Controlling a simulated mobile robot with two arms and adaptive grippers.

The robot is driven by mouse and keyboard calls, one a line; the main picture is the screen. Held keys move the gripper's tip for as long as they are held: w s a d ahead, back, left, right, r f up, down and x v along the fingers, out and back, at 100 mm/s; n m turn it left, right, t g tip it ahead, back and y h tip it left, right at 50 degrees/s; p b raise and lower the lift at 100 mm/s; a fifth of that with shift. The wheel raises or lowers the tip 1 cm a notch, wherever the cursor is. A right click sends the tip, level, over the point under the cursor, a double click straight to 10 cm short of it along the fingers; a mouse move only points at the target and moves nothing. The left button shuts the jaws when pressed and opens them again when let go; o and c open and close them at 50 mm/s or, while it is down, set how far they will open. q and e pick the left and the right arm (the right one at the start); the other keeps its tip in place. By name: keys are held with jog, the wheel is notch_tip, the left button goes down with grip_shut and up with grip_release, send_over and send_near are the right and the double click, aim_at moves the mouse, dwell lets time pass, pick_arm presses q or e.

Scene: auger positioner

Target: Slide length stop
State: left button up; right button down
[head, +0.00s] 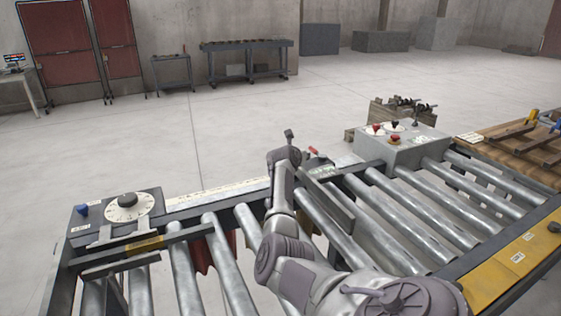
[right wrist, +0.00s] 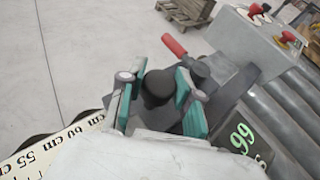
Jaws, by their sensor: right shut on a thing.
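The length stop (head: 330,204) sits on the roller conveyor's back rail in the head view, with a dark plate reaching over the rollers. A red-handled lever (right wrist: 174,46) and a black round knob (right wrist: 155,82) stand on it in the right wrist view. A green readout (right wrist: 241,133) showing 99 is beside them. My right gripper (right wrist: 158,92), with teal pads, is shut on the black knob. In the head view my right arm hides part of the stop. The scale (right wrist: 62,139) along the rail shows marks at 55 and 60 cm. My left gripper is not in view.
A dial box (head: 127,207) stands at the rail's left end. A grey control box (head: 401,151) with red buttons stands right of the stop. The scale strip (head: 217,194) between dial box and stop looks clear. Wooden boards (head: 520,145) lie at far right.

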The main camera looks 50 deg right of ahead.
aim_at(311, 163)
jog(key=s+d, duration=0.1)
jog(key=d, duration=0.1)
jog(key=s+d, duration=0.1)
jog(key=d, duration=0.1)
jog(key=shift+s, duration=0.1)
jog(key=c, duration=0.8)
grip_release()
jog(key=shift+o, duration=0.2)
jog(key=v, duration=1.2)
